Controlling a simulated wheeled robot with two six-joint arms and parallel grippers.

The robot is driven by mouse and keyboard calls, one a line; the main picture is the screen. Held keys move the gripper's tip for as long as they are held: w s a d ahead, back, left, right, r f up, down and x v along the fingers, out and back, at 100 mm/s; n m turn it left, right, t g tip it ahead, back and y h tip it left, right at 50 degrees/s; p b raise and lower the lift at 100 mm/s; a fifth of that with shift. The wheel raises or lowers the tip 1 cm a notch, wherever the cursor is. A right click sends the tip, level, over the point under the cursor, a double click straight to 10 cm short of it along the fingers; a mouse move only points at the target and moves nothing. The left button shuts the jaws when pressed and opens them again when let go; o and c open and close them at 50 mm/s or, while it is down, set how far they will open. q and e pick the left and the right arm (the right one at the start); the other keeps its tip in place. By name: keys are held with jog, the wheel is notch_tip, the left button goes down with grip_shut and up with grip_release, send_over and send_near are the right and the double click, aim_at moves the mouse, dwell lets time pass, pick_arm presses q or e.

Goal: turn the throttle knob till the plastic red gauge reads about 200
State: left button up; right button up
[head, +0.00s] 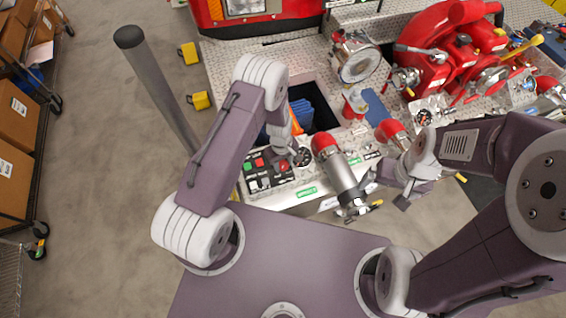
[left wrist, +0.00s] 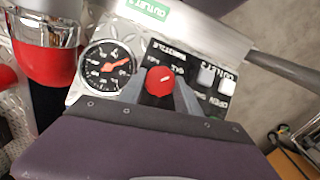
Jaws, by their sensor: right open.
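The throttle knob (left wrist: 159,81) is a round red knob with a small white mark, on a black panel with upside-down lettering in the left wrist view. My left gripper (left wrist: 161,88) has a finger on each side of the knob, seemingly pressed against it. The gauge (left wrist: 107,66) beside the knob has a black dial, white figures and a red-orange needle; its figures are too small to read surely. In the head view the gauge (head: 303,157) sits just right of my left gripper (head: 289,156). My right gripper (head: 386,189) is open and empty, right of the chrome outlet.
A red-and-chrome outlet pipe (head: 339,172) rises close beside the gauge. Push buttons (head: 259,162) lie left of the knob in the head view. Another gauge (head: 424,117) and a red pump (head: 450,45) stand further right. A dark post (head: 155,85) stands at the left.

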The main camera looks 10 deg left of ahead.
pick_arm(q)
grip_shut()
jog(key=shift+m, duration=0.3)
